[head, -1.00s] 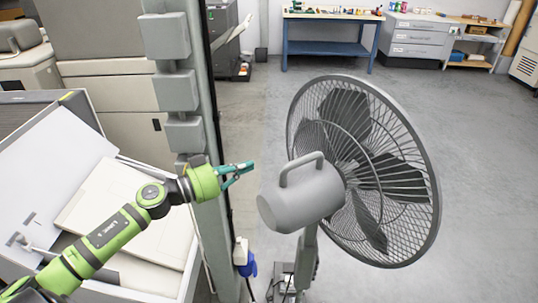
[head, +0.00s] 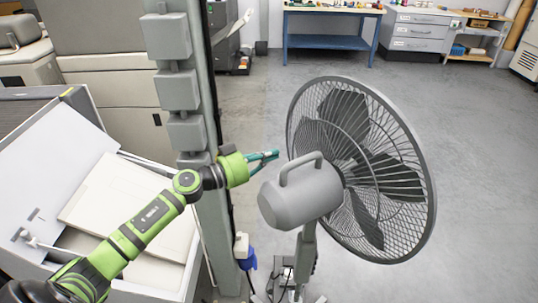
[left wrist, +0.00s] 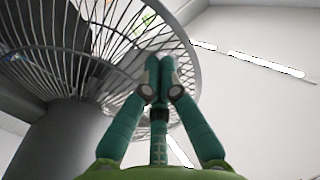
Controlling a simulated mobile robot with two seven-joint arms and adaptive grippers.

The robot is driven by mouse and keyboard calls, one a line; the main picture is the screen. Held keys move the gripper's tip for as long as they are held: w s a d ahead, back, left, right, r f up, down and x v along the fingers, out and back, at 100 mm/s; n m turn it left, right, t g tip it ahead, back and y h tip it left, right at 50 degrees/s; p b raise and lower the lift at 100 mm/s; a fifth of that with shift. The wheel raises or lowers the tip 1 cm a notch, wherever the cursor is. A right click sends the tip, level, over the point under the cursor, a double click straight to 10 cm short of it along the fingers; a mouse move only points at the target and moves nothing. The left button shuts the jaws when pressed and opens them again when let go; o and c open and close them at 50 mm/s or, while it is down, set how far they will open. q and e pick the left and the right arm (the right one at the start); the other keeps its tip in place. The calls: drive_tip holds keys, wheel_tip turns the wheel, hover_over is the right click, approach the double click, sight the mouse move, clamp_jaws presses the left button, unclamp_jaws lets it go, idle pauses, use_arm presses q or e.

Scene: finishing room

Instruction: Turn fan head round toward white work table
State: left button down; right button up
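The grey fan head (head: 296,201) shows its motor housing and loop handle to me; its round wire cage (head: 414,128) faces away, to the back right. My left gripper (head: 275,155), green with teal fingers, is just left of the handle, with no clear contact. In the left wrist view its fingertips (left wrist: 159,78) are together with nothing seen between them, and the fan cage (left wrist: 90,50) fills the upper left behind them. A bench with a pale top and blue legs (head: 330,42) stands at the back; I cannot tell whether it is the white work table. My right gripper is out of view.
A grey post with boxes (head: 178,90) stands close left of my gripper. A large open-topped pale machine (head: 75,150) fills the left. A grey drawer cabinet (head: 412,36) and a shelf stand at the back right. The floor (head: 480,200) right of the fan is clear.

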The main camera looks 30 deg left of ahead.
sight(283, 149)
use_arm(q)
drive_tip(key=shift+w, duration=0.1)
drive_tip(key=w+d+m+g+h, duration=0.1)
drive_tip(key=w+d+m+g+h+b, duration=0.1)
drive_tip(key=w+h, duration=0.1)
drive_tip(key=shift+w+d+r+m, duration=0.15)
drive_tip(key=shift+w+m, duration=0.05)
drive_tip(key=shift+m, duration=0.1)
drive_tip(key=p+x, duration=0.1)
drive_tip(key=x, duration=0.2)
drive_tip(key=shift+s+d, duration=0.15)
drive_tip(key=shift+d, duration=0.1)
drive_tip(key=shift+w+d+p, duration=0.4)
drive_tip(key=shift+d+p, duration=0.15)
drive_tip(key=shift+d, duration=0.05)
drive_tip(key=shift+w+d, duration=0.35)
drive_tip(key=shift+d, duration=0.25)
drive_tip(key=shift+p, duration=0.3)
drive_tip(key=shift+d, duration=0.1)
